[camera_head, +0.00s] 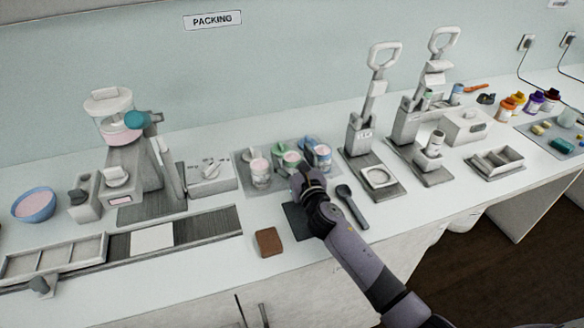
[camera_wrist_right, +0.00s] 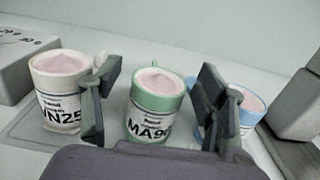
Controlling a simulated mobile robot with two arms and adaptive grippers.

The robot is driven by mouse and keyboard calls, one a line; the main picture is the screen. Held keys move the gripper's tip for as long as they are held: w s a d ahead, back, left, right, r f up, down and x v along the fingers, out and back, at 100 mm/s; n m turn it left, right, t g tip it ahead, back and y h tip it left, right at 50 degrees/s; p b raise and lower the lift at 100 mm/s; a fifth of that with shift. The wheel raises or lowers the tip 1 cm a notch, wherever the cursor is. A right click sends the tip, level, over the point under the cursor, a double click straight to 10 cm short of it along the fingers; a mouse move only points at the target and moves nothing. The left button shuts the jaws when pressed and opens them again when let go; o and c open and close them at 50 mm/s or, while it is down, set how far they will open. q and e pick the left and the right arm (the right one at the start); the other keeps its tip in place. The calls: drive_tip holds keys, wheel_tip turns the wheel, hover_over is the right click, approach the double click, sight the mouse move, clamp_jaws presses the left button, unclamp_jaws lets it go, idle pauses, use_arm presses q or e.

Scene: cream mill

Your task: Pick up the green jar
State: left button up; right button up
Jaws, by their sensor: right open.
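The green jar (camera_head: 291,160) stands upright on a grey mat (camera_head: 243,173) between a cream jar (camera_head: 260,172) and a blue jar (camera_head: 318,152). In the right wrist view the green jar (camera_wrist_right: 158,104) is filled with pink cream and has a label starting "MA9". My right gripper (camera_wrist_right: 155,105) is open. Its two fingers show on either side of the green jar, with a gap to it. The cream jar (camera_wrist_right: 62,95) is left of the left finger, and the blue jar (camera_wrist_right: 250,108) is partly hidden behind the right finger. My left gripper is not in view.
A dark scoop (camera_head: 351,205) and a brown block (camera_head: 268,241) lie near my right arm. Two lever presses (camera_head: 361,140) stand to the right, and a mill (camera_head: 125,140) and a blue bowl (camera_head: 34,204) to the left. The counter's front middle is mostly clear.

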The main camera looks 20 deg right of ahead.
drive_tip(key=shift+w, duration=0.2)
drive_tip(key=shift+c, duration=0.3)
drive_tip(key=c, duration=1.3)
drive_tip(key=shift+o, duration=0.2)
drive_tip(key=shift+r, duration=0.15)
